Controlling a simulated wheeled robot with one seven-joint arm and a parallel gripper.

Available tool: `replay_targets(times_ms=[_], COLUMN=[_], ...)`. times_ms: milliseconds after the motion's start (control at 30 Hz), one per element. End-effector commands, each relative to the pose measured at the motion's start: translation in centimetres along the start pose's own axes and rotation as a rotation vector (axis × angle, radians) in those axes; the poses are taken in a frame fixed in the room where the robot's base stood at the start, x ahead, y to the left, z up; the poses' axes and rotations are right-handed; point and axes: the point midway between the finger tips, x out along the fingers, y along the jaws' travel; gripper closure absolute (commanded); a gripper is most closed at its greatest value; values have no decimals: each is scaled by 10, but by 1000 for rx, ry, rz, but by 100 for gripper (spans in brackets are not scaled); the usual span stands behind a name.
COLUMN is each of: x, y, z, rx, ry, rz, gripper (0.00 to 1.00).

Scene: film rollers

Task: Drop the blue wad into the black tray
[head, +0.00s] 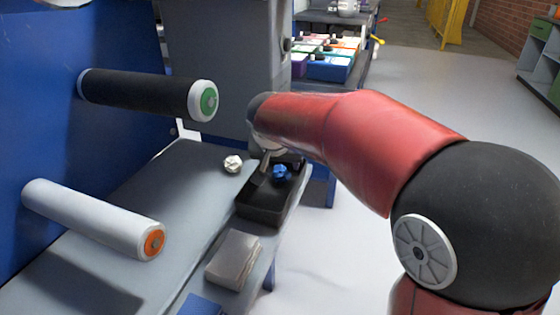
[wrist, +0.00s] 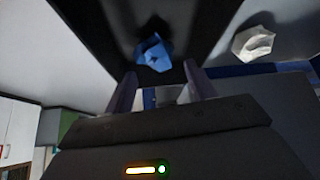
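The blue wad (head: 282,172) shows against the dark inside of the black tray (head: 262,209), toward its far end. In the wrist view the blue wad (wrist: 153,53) is just past my fingertips, with the dark tray (wrist: 112,22) behind it. I cannot tell for sure whether it rests on the tray floor. My gripper (wrist: 160,74) is open, its two fingers apart with nothing between them. In the head view my gripper (head: 262,171) is over the tray, partly hidden by my arm.
A white wad (head: 233,163) lies on the grey bench left of the tray. A pale block (head: 234,259) sits in front of the tray. A black roller (head: 140,94) and a white roller (head: 90,217) stick out from the blue panel at left.

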Motion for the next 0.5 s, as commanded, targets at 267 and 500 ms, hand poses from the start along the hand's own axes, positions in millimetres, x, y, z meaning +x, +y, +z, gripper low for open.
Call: replay_targets(times_ms=[267, 500], x=[-4, -36], y=[0, 0], z=[-2, -8], rx=[0, 1], ry=[0, 4], rz=[0, -3], gripper=[44, 44])
